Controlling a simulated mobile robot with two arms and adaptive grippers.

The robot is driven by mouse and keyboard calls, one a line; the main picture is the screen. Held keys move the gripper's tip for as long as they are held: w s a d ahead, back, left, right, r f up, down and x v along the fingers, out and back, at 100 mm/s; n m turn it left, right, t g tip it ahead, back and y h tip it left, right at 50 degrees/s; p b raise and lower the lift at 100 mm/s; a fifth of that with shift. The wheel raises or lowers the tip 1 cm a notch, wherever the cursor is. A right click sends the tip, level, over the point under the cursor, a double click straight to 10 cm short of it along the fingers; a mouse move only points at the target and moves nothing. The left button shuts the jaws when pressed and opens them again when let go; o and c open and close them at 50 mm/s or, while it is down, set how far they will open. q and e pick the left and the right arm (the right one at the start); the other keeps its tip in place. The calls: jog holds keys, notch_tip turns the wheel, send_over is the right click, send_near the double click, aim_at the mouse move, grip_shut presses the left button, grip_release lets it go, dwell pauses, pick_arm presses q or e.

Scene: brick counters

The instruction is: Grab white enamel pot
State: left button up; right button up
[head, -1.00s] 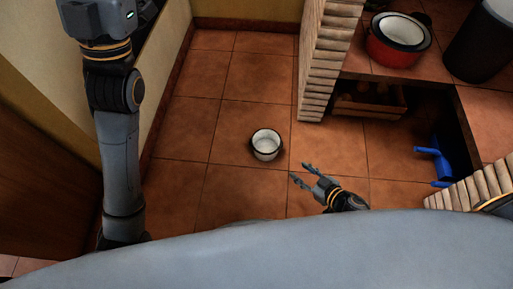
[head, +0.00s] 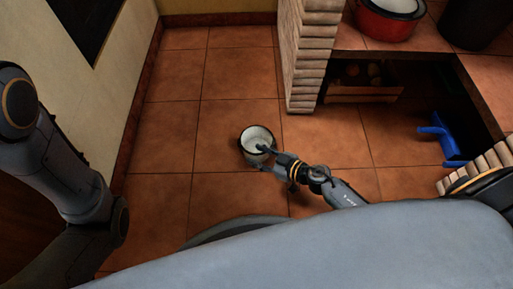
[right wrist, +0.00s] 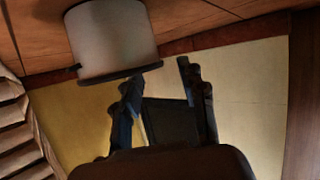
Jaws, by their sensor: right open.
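The white enamel pot (head: 257,135), with a dark rim, stands upright on the tiled floor in the head view. My right gripper (head: 263,156) is at its near right side, with one finger appearing over the pot's opening. In the right wrist view the pot (right wrist: 112,35) is at the upper left, its dark rim close to the open fingers of my right gripper (right wrist: 160,75). The space between the fingers looks empty there. I cannot tell whether a finger touches the rim. My left arm is at the left edge of the head view, and its gripper is out of sight.
A brick pillar (head: 306,60) stands behind and right of the pot. Beyond it are a red pot (head: 386,22) on the counter, a wooden crate (head: 362,92) below, and a blue object (head: 442,138). Floor left of the pot is clear.

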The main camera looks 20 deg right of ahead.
jog(key=b+x, duration=0.3)
jog(key=x, duration=0.2)
jog(key=shift+w+d+f+b, duration=0.15)
jog(key=shift+d+b, duration=0.2)
jog(key=shift+b, duration=0.05)
jog(key=shift+w+a, duration=0.15)
jog(key=shift+w, duration=0.05)
grip_shut()
